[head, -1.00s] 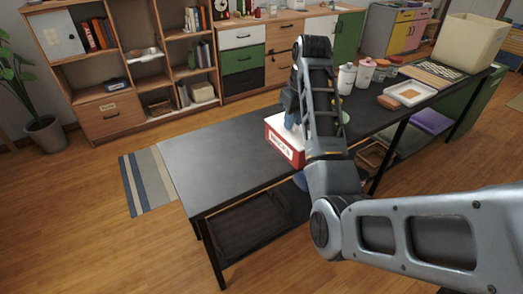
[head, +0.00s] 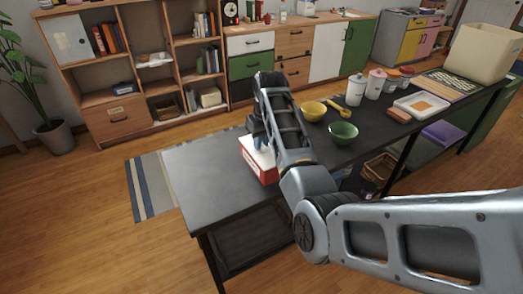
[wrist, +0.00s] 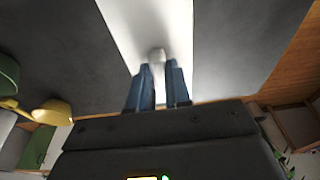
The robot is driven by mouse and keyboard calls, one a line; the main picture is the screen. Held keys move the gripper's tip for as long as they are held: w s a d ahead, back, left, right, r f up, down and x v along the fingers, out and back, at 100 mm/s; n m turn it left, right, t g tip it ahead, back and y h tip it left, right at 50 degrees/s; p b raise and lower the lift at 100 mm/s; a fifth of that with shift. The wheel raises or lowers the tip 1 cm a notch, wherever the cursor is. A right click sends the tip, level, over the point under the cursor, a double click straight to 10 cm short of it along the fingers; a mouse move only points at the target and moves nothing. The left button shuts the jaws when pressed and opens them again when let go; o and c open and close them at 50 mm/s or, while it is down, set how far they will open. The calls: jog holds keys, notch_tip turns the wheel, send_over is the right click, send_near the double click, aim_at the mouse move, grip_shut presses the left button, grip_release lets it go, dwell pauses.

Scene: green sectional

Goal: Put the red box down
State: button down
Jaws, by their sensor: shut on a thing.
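The red box (head: 259,170) has a white top and sits at or just above the dark tabletop (head: 205,190), in the middle of the head view. I cannot tell whether its base touches the table. My gripper (head: 258,144) is over its top, partly hidden by my arm. In the wrist view, the two blue fingers of my gripper (wrist: 158,82) are close together on a small pale part in the middle of the box's white top (wrist: 150,25). The box's right side is hidden behind my arm in the head view.
A yellow bowl (head: 313,110) and a green bowl (head: 343,133) stand to the right of my arm. White canisters (head: 356,88), a tray (head: 421,105) and a large beige bin (head: 489,52) are farther right. The table's left end is clear.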

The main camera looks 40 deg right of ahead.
aim_at(261, 152)
jog(key=shift+f+p, duration=0.3)
jog(key=shift+f, duration=1.7)
jog(key=c, duration=1.1)
grip_release()
jog(key=shift+f, duration=0.15)
jog(key=r, duration=0.4)
jog(key=s+r, duration=0.1)
jog(key=r, duration=0.3)
jog(key=s+r, duration=0.1)
jog(key=r, duration=0.3)
jog(key=shift+s+a, duration=0.15)
jog(key=shift+a, duration=0.2)
